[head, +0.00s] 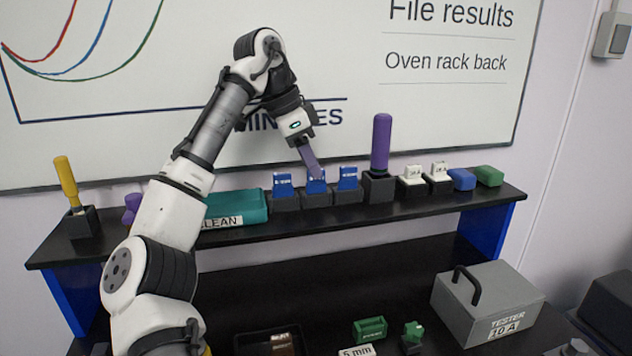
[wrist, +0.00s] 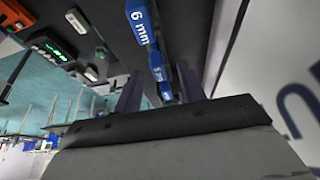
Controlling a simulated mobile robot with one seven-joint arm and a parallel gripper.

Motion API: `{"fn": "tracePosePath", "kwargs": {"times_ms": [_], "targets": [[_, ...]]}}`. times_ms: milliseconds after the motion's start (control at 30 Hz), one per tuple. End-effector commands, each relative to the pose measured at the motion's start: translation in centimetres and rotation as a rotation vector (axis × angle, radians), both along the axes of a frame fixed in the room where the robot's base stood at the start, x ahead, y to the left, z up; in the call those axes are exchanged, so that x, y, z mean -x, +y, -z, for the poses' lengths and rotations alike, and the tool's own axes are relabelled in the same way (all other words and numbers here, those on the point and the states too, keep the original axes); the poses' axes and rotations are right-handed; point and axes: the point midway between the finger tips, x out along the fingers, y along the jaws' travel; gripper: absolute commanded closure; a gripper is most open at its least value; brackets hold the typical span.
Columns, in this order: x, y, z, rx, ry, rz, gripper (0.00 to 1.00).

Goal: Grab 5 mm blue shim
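Three blue shims stand upright in dark holders on the black shelf: a left one (head: 284,186), a middle one (head: 316,182) and a right one (head: 347,178). Their labels are too small to read in the head view.
On the shelf (head: 260,240), a teal box (head: 236,207) is left of the shims and a purple-handled tool (head: 381,145) in a dark block is right. White-topped blocks (head: 412,178) stand further right. The whiteboard (head: 330,60) is close behind. A grey tester case (head: 488,302) sits below.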

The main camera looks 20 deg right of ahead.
Motion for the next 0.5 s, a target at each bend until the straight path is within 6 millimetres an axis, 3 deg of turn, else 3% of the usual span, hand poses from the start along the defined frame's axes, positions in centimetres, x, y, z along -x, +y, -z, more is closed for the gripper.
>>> {"fn": "tracePosePath", "kwargs": {"times_ms": [233,500], "targets": [[0.3,-1.2,2.6,0.001,0.002,0.0,0.6],[0.3,-1.4,3.1,0.0,0.0,-0.001,0.6]]}}
